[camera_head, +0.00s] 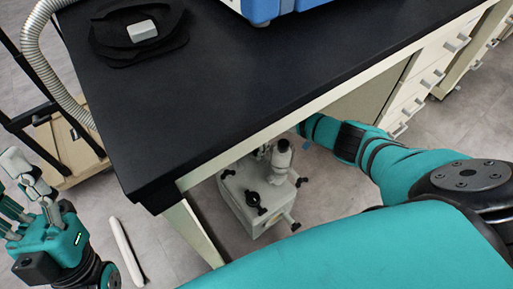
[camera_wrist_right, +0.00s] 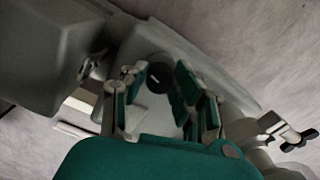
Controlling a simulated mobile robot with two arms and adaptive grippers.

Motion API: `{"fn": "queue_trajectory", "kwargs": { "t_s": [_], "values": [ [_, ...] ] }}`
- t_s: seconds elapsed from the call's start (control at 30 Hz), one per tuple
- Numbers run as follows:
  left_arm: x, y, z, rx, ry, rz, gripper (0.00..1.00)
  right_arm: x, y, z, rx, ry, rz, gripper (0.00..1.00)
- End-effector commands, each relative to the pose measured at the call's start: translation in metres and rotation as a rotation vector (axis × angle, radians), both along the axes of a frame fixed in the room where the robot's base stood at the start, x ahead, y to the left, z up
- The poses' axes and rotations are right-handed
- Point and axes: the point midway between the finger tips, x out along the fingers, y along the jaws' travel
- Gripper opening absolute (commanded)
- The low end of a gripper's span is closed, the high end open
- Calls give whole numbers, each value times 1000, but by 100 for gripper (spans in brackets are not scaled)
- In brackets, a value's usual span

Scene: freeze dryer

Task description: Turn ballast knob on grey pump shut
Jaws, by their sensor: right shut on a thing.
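The grey pump (camera_head: 250,198) stands on the floor under the black bench, with dark fittings on its top and sides. In the right wrist view the grey pump body (camera_wrist_right: 62,50) fills the upper left. A round black knob (camera_wrist_right: 158,79) with a small white mark sits between the fingers of my right gripper (camera_wrist_right: 160,88), which is shut on it. In the head view my right arm reaches under the bench and the bench hides its gripper. My left gripper (camera_head: 22,197) is at the lower left, far from the pump, with its fingers apart and empty.
The black bench top (camera_head: 230,90) overhangs the pump. A bench leg (camera_head: 193,230) stands left of the pump, and drawers (camera_head: 420,85) are at the right. A hose (camera_head: 42,55) and a wooden-based cart (camera_head: 70,150) are at the left. A white rod (camera_head: 126,250) lies on the floor.

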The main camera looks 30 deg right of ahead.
Motion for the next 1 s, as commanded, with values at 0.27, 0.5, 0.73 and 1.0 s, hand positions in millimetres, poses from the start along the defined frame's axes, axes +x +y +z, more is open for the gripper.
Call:
{"fn": "queue_trajectory", "kwargs": {
  "t_s": [0.27,0.5,0.73,1.0],
  "values": [
    [1,0,0,2,4,1,40,-1,1,0,2,2,198,0],
    [-1,0,0,0,-4,1,40,-1,1,0,2,2,297,0],
    [-1,1,0,-1,-7,1,40,-1,1,0,2,3,333,0],
    [-1,0,0,-1,-7,0,40,-1,1,0,2,3,336,0]
  ]
}}
